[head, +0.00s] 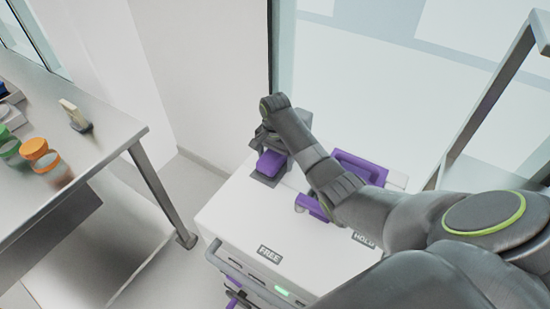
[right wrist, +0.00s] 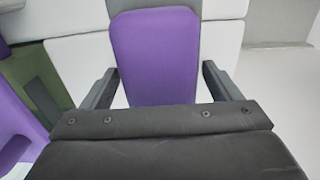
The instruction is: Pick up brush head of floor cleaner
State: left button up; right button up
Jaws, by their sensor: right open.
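A purple block with a rounded top face (head: 271,162) sits in a grey holder at the far left corner of the white cart (head: 235,215). I cannot tell for certain whether it is the floor cleaner's brush head. My right gripper (head: 268,140) is at this block, with my arm reaching over the cart from the right. In the right wrist view, the open right gripper (right wrist: 160,74) has one finger on each side of the purple block (right wrist: 155,50). Gaps show beside the block, and the gripper's body hides its near end. My left gripper is not in view.
A larger purple part (head: 362,165) stands on the cart, partly behind my forearm. A metal table (head: 85,155) at the left holds orange containers (head: 40,155), a green one (head: 10,147) and a small cream upright piece (head: 72,110). A glass wall is behind the cart.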

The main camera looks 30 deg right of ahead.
jog(key=c, duration=1.2)
jog(key=shift+r, duration=0.15)
notch_tip(320, 180, up, 10)
jog(key=shift+f+p, duration=0.1)
jog(key=shift+p, duration=0.45)
jog(key=o, duration=0.4)
jog(key=shift+c, duration=0.8)
